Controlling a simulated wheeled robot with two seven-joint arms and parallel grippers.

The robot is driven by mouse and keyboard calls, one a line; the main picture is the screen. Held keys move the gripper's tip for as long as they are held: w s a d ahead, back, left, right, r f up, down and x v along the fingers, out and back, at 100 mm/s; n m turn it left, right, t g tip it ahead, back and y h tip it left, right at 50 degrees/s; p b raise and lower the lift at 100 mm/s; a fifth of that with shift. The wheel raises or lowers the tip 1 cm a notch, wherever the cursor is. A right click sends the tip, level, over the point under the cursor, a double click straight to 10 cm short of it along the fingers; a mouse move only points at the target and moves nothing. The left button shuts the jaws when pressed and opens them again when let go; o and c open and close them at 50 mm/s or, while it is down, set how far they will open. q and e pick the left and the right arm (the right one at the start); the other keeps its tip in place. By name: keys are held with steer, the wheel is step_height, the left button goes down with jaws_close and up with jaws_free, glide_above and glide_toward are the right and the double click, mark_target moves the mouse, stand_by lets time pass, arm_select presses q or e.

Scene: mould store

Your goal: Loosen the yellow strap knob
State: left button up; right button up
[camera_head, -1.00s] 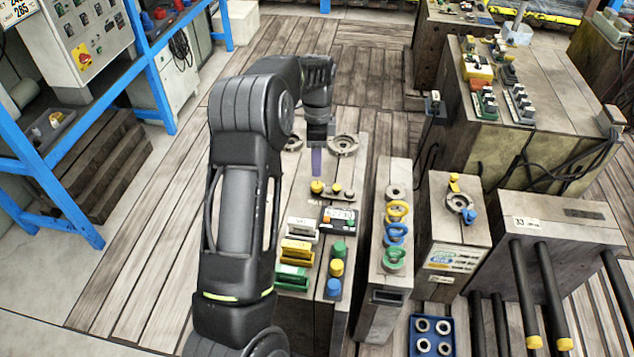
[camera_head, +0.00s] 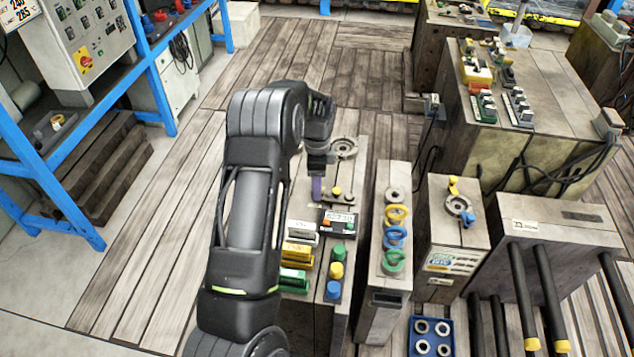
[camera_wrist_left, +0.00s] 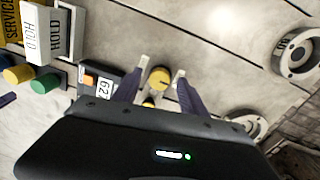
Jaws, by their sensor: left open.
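In the left wrist view a round yellow knob (camera_wrist_left: 159,78) shows between the fingertips of my left gripper (camera_wrist_left: 162,69). The fingers are open, one on each side of it, and a gap shows on both sides. A second yellow knob (camera_wrist_left: 148,102) is partly hidden by the gripper body. In the head view my left gripper (camera_head: 317,190) points down over the left end of a small strap and hides the knob there. Another yellow knob (camera_head: 337,190) shows just right of it. My right gripper is in neither view.
A digital counter (camera_head: 338,221) sits close in front of the strap. Labelled blocks and coloured buttons (camera_head: 336,270) lie nearer me on the same block. Ring fittings (camera_head: 344,147) stand behind. A narrow block with coloured eyebolts (camera_head: 397,235) is to the right.

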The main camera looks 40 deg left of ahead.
arm_select(q)
steer(key=shift+c, duration=0.3)
jaws_close()
